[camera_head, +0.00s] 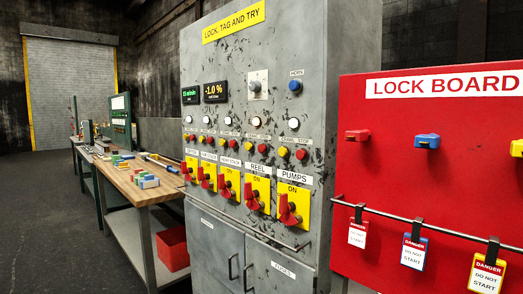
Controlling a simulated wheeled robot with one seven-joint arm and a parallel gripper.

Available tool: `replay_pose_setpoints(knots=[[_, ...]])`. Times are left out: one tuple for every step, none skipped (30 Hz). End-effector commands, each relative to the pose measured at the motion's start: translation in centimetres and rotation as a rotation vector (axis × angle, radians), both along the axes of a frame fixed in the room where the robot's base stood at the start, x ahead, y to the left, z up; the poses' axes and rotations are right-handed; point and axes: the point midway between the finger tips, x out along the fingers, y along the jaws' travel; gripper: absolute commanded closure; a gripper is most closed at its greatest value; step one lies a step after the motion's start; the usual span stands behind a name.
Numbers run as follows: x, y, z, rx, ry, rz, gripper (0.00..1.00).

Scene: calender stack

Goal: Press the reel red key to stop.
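The grey control cabinet (310,60) stands in the middle of the head view under a "LOCK, TAG AND TRY" sign. A row of small round yellow and red keys crosses its front. The reel red key (262,148) sits above the REEL label (258,169), to the right of a yellow key (248,146). Below the label is a yellow switch plate (262,187) marked ON with a red handle (252,200). A white round lamp (256,122) is above the keys. Whether the key is pressed in cannot be told. My gripper is not in view.
Displays (215,92) read about 15 m/min and -1.0 %. A red lock board (400,190) with hanging danger tags stands close on the right. A wooden workbench (135,185) and a red bin (173,247) are on the left. Open floor (50,240) lies far left.

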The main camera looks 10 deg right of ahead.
Motion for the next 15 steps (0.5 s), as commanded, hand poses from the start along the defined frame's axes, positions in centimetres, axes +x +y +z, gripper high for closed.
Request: replay_pose_setpoints(knots=[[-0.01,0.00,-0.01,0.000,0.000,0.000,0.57],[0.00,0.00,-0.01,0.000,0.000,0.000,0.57],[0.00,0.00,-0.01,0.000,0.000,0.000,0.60],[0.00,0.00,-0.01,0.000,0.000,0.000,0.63],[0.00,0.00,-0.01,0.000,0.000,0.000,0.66],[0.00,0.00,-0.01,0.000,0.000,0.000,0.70],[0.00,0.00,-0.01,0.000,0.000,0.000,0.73],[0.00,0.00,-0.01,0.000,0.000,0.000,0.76],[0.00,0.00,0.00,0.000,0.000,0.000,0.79],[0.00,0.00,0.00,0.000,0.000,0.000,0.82],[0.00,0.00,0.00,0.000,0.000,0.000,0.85],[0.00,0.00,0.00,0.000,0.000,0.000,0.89],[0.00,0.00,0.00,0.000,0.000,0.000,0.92],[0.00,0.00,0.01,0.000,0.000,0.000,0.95],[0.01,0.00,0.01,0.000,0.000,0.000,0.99]])
